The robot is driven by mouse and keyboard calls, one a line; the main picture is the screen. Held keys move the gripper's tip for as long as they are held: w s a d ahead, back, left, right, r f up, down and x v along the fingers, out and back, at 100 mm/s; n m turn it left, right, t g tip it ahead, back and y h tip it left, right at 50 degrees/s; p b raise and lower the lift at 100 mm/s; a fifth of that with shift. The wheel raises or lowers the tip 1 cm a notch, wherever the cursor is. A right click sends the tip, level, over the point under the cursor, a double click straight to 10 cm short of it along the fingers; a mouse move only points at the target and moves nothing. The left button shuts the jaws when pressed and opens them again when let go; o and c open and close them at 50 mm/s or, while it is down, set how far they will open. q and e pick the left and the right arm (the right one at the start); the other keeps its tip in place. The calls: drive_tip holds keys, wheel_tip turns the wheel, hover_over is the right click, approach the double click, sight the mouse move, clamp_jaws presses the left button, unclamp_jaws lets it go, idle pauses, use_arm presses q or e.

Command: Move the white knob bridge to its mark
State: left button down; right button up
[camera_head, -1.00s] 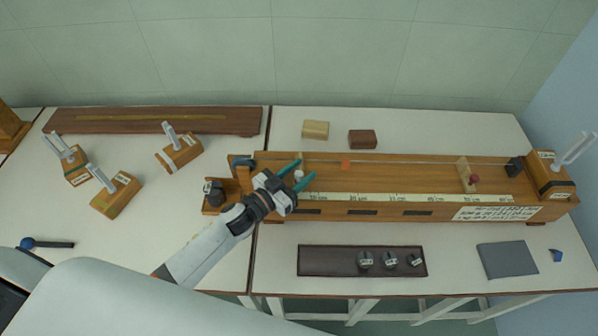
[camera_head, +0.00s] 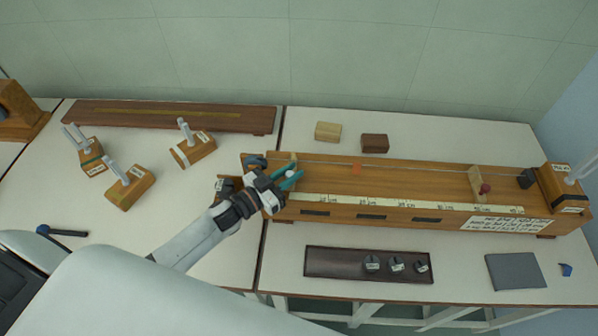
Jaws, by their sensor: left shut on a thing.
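The white knob bridge (camera_head: 293,157) stands near the left end of the long wooden sonometer box (camera_head: 430,178). Only the top of its wooden board shows clearly; my gripper hides most of it and its knob. My left gripper (camera_head: 289,178), with teal fingers, reaches in from the lower left and is shut on this bridge. The printed scale (camera_head: 400,204) runs along the box's front top edge. I cannot make out a separate mark for the bridge. My right gripper is not in view.
A red knob bridge (camera_head: 478,183) stands toward the box's right end. A small orange piece (camera_head: 357,168) sits on the wire between the bridges. A dark tray (camera_head: 335,263) with weights lies in front. Two small blocks (camera_head: 328,131) (camera_head: 375,143) lie behind.

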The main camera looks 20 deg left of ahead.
use_arm(q)
drive_tip(key=shift+a, duration=0.15)
drive_tip(key=c, duration=1.7)
unclamp_jaws()
drive_tip(key=o, duration=0.4)
drive_tip(key=shift+s+a, duration=0.1)
drive_tip(key=shift+a, duration=0.1)
drive_tip(key=shift+d, duration=0.1)
drive_tip(key=shift+s+f, duration=0.1)
drive_tip(key=shift+s, duration=0.15)
drive_tip(key=b+v, duration=0.2)
drive_tip(key=v, duration=0.9)
drive_tip(key=shift+s+a+b, duration=0.25)
drive_tip(key=shift+a+b, duration=0.05)
